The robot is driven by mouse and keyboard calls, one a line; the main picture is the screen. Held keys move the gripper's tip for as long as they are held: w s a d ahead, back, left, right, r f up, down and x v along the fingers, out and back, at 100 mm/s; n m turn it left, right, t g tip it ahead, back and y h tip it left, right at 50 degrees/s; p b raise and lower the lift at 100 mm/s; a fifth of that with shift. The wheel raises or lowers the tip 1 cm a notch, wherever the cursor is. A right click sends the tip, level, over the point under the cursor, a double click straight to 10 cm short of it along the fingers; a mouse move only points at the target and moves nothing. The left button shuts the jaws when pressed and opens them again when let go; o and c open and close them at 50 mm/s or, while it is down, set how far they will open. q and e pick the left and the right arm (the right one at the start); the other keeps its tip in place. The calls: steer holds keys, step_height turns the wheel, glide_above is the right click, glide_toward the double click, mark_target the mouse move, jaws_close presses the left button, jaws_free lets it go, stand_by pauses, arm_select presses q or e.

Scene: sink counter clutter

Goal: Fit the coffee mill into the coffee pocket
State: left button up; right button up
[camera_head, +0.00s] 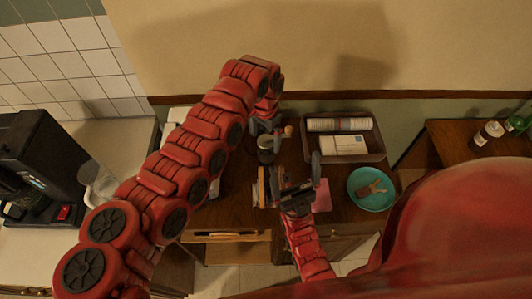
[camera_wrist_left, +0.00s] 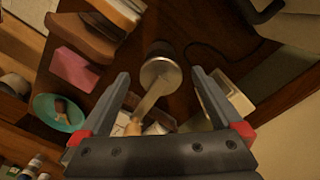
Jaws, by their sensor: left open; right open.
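The coffee mill (camera_head: 266,143) stands on the dark wooden counter, with a metal crank and a light wooden knob. In the left wrist view the mill (camera_wrist_left: 160,73) shows its round metal top, its crank pointing down between the fingers. My left gripper (camera_head: 265,127) is open just above and behind the mill, with no visible contact. Its fingers (camera_wrist_left: 160,98) are spread on either side of the crank. My right gripper (camera_head: 298,183) is open and lower on the counter, near an upright wooden piece (camera_head: 261,187). I cannot identify the coffee pocket.
A brown tray (camera_head: 376,156) at the back holds cups and a white box. A teal bowl (camera_head: 371,188) and a pink item (camera_head: 322,195) lie right of my right gripper. A black coffee machine (camera_head: 38,165) stands far left. The wall is close behind.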

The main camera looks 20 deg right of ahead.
mark_target(266, 154)
arm_select(q)
steer(key=f+b, duration=0.1)
steer(key=f, duration=0.3)
steer(key=shift+w+d+f+b, duration=0.2)
steer(key=shift+f+b, duration=0.1)
steer(key=shift+b, duration=0.1)
steer(key=shift+f, duration=0.4)
steer(key=shift+r, duration=0.1)
steer(key=c, duration=0.4)
jaws_close()
